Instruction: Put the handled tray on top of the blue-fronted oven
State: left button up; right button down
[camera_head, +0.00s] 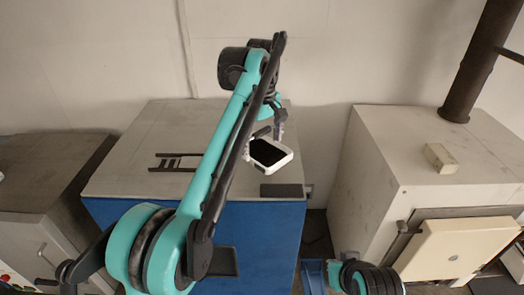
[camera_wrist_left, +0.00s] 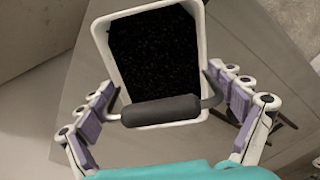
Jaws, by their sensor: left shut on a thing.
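The handled tray (camera_head: 284,163) is white-rimmed with a black inside and shows over the right part of the blue-fronted oven's (camera_head: 125,180) grey top. I cannot tell whether it touches that top. In the left wrist view the tray (camera_wrist_left: 104,50) fills the upper middle, its dark handle (camera_wrist_left: 160,110) towards me. My left gripper (camera_head: 264,136) is shut on the tray at its handle end; in the wrist view its fingers (camera_wrist_left: 161,88) sit on either side of the handle. My right gripper is not in view; only part of that arm shows at the bottom.
A dark rack-like frame (camera_head: 175,162) lies on the oven top at left, and a dark rectangular patch (camera_head: 281,190) at its front right. A pale furnace (camera_head: 385,150) with a small block (camera_head: 440,157) and a dark pipe (camera_head: 470,75) stands right. A grey cabinet (camera_head: 35,180) stands left.

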pick_arm(q)
notch_tip(320, 180, down, 2)
jog(key=shift+s, duration=0.1)
jog(key=shift+w+f, duration=0.2)
jog(key=shift+f, duration=0.05)
jog(key=shift+s+f, duration=0.1)
jog(key=shift+s, duration=0.05)
jog(key=o, duration=1)
